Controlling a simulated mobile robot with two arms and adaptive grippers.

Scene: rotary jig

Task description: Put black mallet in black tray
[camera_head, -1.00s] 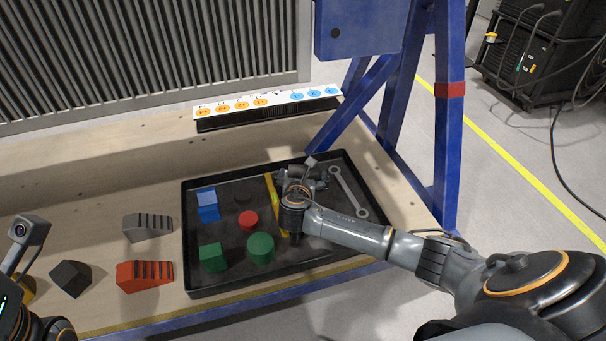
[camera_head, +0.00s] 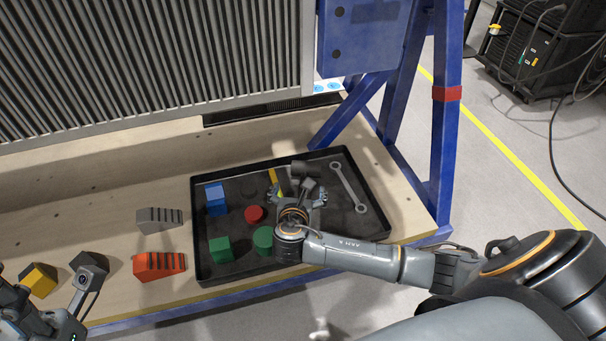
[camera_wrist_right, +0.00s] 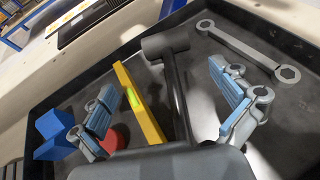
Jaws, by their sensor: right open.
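The black mallet lies in the black tray (camera_head: 196,235). Its dark head (camera_head: 303,168) shows just beyond my right gripper (camera_head: 297,192) in the head view, where the gripper hides the handle. In the right wrist view the mallet (camera_wrist_right: 174,75) shows its head and handle between the two spread fingers of my right gripper (camera_wrist_right: 168,95). The fingers stand apart from the handle on both sides, open and empty. The tray rim (camera_wrist_right: 75,75) also shows there. My left arm's wrist parts (camera_head: 35,312) are at the lower left; its fingers cannot be made out clearly.
The tray also holds a yellow level (camera_wrist_right: 140,105), a wrench (camera_head: 348,187), a blue block (camera_head: 216,199), a red cylinder (camera_head: 254,214), and green pieces (camera_head: 220,249). Orange (camera_head: 159,265), grey (camera_head: 159,219) and yellow (camera_head: 40,279) blocks lie left on the bench. A blue post (camera_head: 446,130) stands right.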

